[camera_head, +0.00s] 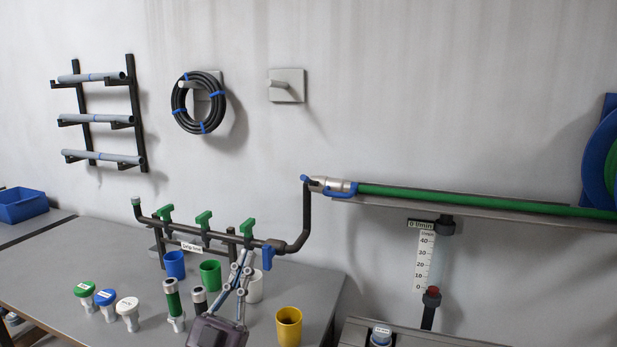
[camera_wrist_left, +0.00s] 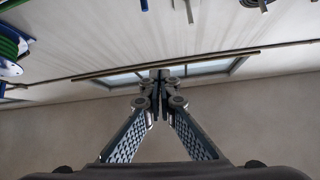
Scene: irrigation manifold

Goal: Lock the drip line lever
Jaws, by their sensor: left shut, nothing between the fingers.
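A dark manifold pipe (camera_head: 220,236) stands above the workbench, with a small white label (camera_head: 191,247) that seems to read "Drip line". Green T-shaped handles stand on it: a left one (camera_head: 167,213), a middle one (camera_head: 203,219) and a right one (camera_head: 247,227). A blue lever (camera_head: 267,254) hangs at the pipe's right end. My left gripper (camera_head: 243,256) is shut and empty, its tips pointing up just below the right green handle and left of the blue lever; I cannot tell whether it touches the pipe. In the left wrist view its fingers (camera_wrist_left: 158,78) meet. My right gripper is not seen.
Blue (camera_head: 174,264), green (camera_head: 210,273) and yellow (camera_head: 289,327) cups stand on the bench (camera_head: 60,262), with a white cup (camera_head: 255,287) partly behind my gripper. Several capped fittings stand at the front. A green hose (camera_head: 450,199) runs right from a metal coupling (camera_head: 325,185).

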